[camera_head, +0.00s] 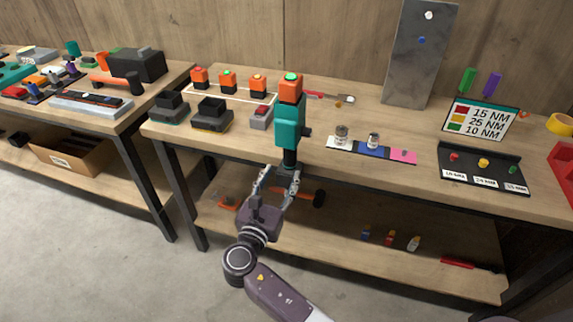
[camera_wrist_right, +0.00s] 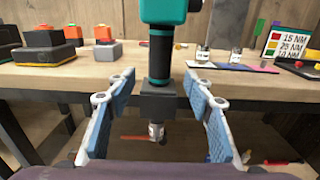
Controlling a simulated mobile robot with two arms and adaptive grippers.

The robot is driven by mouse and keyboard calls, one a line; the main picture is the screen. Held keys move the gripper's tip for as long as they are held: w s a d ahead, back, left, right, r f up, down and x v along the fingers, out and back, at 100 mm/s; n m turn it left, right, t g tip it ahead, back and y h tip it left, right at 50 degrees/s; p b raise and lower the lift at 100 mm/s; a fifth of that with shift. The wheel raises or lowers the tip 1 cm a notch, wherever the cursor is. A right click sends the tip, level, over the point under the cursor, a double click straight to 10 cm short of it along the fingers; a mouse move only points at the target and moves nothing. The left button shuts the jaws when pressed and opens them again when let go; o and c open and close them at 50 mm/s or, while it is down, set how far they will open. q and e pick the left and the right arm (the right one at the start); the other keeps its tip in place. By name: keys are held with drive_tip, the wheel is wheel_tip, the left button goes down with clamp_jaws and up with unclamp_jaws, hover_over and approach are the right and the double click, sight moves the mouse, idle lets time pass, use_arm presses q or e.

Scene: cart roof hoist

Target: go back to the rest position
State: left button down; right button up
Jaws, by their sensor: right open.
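The teal tool (camera_head: 289,128) with an orange block and green light on top stands upright at the table's front edge. Its teal body, black shaft and dark lower block show in the right wrist view (camera_wrist_right: 162,52), with a small metal tip below. My right gripper (camera_head: 281,176) is open, its fingers on either side of the tool's lower part. In the right wrist view gaps show between the fingers and the tool. I cannot tell what supports the tool. My left gripper is not in view.
The wooden table (camera_head: 370,110) holds orange-topped blocks (camera_head: 228,80), black chargers (camera_head: 212,113), a socket mat (camera_head: 370,149), a torque sign (camera_head: 478,119) and a black tray (camera_head: 484,170). A lower shelf (camera_head: 350,238) holds small items. A second bench (camera_head: 150,93) stands left. Grey floor is free at front left.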

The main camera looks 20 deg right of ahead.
drive_tip(key=s+f+m+g+y, duration=0.25)
drive_tip(key=s+f, duration=0.35)
drive_tip(key=f, duration=0.6)
drive_tip(key=s+f+m+g+y, duration=0.25)
drive_tip(key=s+f, duration=0.25)
drive_tip(key=f, duration=0.8)
drive_tip(key=s+f+m+g+y, duration=0.1)
drive_tip(key=s+f+m+g, duration=0.15)
drive_tip(key=s+f, duration=0.65)
drive_tip(key=s+d+f+m+g+y, duration=0.1)
drive_tip(key=s+d+f+m+g, duration=0.1)
drive_tip(key=s+f+m, duration=0.4)
drive_tip(key=s+d+f+m+g+y, duration=0.1)
drive_tip(key=s+f+m, duration=0.6)
drive_tip(key=s, duration=0.9)
drive_tip(key=s+d+f+m+g+y, duration=0.2)
drive_tip(key=s+d+f+m, duration=0.3)
drive_tip(key=s+f, duration=0.4)
drive_tip(key=shift+s+d+m+g, duration=0.25)
drive_tip(key=shift+s+m+g, duration=0.45)
drive_tip(key=shift+s, duration=0.4)
drive_tip(key=shift+f, duration=0.1)
